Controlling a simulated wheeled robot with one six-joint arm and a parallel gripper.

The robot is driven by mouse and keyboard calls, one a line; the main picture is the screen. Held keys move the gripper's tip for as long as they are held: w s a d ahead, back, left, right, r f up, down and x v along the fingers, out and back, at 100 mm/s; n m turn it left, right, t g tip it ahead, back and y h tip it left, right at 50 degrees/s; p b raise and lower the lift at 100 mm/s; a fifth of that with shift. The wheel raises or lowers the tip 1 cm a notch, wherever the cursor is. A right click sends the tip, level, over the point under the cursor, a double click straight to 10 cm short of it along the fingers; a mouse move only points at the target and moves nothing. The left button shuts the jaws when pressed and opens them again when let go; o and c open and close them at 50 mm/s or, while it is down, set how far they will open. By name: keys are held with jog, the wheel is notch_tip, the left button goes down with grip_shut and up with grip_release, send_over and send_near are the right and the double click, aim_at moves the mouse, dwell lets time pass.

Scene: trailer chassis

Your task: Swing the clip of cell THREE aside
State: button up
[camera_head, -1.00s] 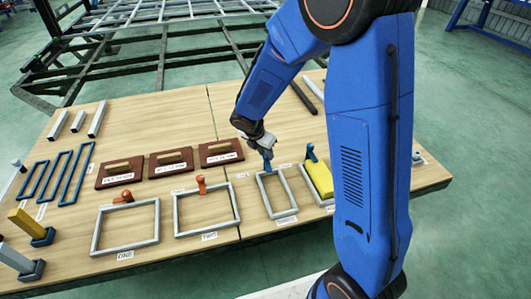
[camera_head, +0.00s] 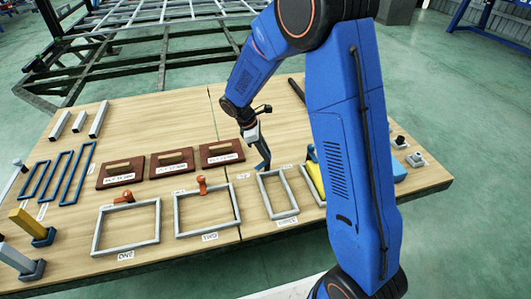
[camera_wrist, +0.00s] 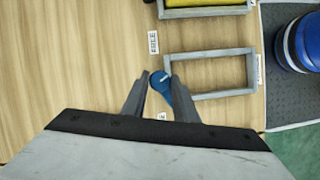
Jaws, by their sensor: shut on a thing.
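The frame of cell THREE (camera_head: 292,211) is a grey rectangle near the front of the table, with a THREE label (camera_head: 286,222) at its front. Its blue clip (camera_head: 265,161) is at the frame's back left corner. My gripper (camera_head: 259,146) reaches down to the clip from behind. In the wrist view, the gripper (camera_wrist: 160,88) is shut on the blue clip (camera_wrist: 159,79), whose rounded end shows between the fingertips. There the grey frame (camera_wrist: 211,94) is to the right, with an empty opening. The clip's lower part is partly hidden by a finger.
To the right, a frame (camera_head: 307,186) holds a yellow block (camera_head: 316,184) and is partly behind my arm. Frames ONE (camera_head: 126,246) and TWO (camera_head: 207,232) stand left, with orange clips. Brown boards (camera_head: 221,153) lie behind them. Bare wood lies behind the clip.

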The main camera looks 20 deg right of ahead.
jog(key=m+g, duration=0.1)
jog(key=m, duration=0.2)
jog(key=m+g, duration=0.1)
jog(key=m, duration=0.2)
jog(key=shift+w+d+y, duration=0.1)
jog(key=shift+w+y, duration=0.05)
jog(key=shift+y, duration=0.25)
dwell(0.3)
jog(key=o, duration=1)
jog(key=shift+d+v, duration=0.2)
jog(key=shift+v, duration=8.45)
jog(key=shift+w, duration=0.2)
